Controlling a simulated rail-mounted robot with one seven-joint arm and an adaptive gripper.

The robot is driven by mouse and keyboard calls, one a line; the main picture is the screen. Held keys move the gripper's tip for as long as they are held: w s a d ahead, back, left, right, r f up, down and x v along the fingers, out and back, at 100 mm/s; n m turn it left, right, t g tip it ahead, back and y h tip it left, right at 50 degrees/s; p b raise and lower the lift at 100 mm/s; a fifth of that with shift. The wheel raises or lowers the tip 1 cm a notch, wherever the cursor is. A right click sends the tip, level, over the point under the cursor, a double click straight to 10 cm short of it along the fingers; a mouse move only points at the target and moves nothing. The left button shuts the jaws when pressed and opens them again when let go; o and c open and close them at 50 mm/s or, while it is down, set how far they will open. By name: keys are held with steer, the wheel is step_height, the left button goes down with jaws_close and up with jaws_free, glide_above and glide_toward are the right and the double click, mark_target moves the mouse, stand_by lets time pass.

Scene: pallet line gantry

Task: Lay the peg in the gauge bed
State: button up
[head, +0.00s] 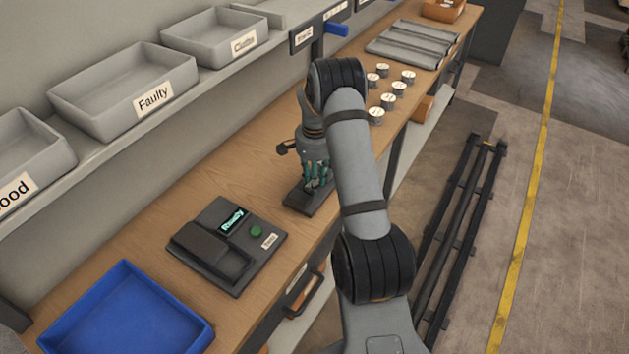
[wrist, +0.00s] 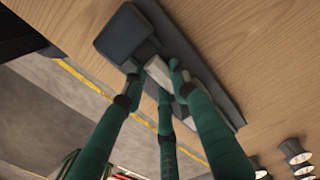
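My gripper (head: 318,184) is low over a dark plate (head: 297,203) on the wooden bench. The wrist view shows this plate (wrist: 222,104) with a raised dark block (wrist: 125,35) at one end. A pale grey piece (wrist: 158,70), which looks like the peg, is between my green fingertips, close above or on the plate. The fingers come in around it, but I cannot tell whether they grip it. The peg is not clear in the head view. I cannot tell whether the plate is the gauge bed.
A dark device (head: 228,246) with a lit "Ready" screen and green button is nearer on the bench. A blue tray (head: 125,318) lies at bottom left. Several white-topped cylinders (head: 388,101) stand beyond my arm. Labelled grey bins, one reading "Faulty" (head: 122,88), line the shelf.

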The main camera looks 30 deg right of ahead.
steer(key=shift+o, duration=0.9)
steer(key=shift+r, duration=0.25)
step_height(320, 180, up, 13)
steer(key=shift+f, duration=0.15)
